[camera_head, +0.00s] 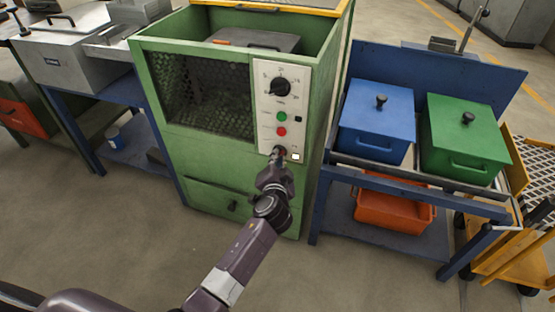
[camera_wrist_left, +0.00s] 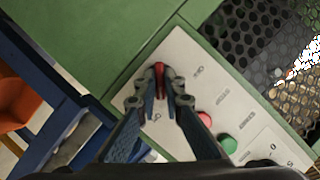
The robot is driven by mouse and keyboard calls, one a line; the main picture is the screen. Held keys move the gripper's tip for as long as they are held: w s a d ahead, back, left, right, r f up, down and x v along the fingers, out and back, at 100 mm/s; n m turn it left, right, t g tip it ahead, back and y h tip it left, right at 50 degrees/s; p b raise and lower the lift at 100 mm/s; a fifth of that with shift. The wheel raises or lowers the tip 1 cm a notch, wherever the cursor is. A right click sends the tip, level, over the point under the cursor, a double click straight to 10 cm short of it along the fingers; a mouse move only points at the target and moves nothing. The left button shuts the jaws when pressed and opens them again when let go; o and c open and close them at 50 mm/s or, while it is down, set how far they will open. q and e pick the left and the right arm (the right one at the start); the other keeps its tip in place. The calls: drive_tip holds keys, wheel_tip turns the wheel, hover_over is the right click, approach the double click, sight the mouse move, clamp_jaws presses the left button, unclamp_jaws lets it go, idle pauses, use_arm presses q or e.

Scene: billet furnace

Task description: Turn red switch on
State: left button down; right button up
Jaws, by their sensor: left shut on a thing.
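The red switch (camera_wrist_left: 158,67) is at the low end of the white control panel (camera_head: 283,90) on the green furnace cabinet (camera_head: 215,150). My left gripper (camera_head: 279,155) reaches up to this low end of the panel. In the left wrist view its fingers (camera_wrist_left: 162,88) are closed around the switch, with red showing between the fingertips. In the head view the gripper covers most of the switch. The switch's exact setting cannot be made out. My right gripper is not in view.
Above the switch sit a red button (camera_head: 281,132), a green button (camera_head: 282,117) and a black dial (camera_head: 280,87). A blue table (camera_head: 345,215) with a blue box (camera_head: 376,115) and a green box (camera_head: 462,135) stands to the right. The floor in front is clear.

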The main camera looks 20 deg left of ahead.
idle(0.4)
use_arm(q)
drive_tip(key=c, duration=2)
unclamp_jaws()
drive_tip(key=shift+c, duration=0.2)
drive_tip(key=v, duration=1.2)
drive_tip(key=shift+f, duration=0.1)
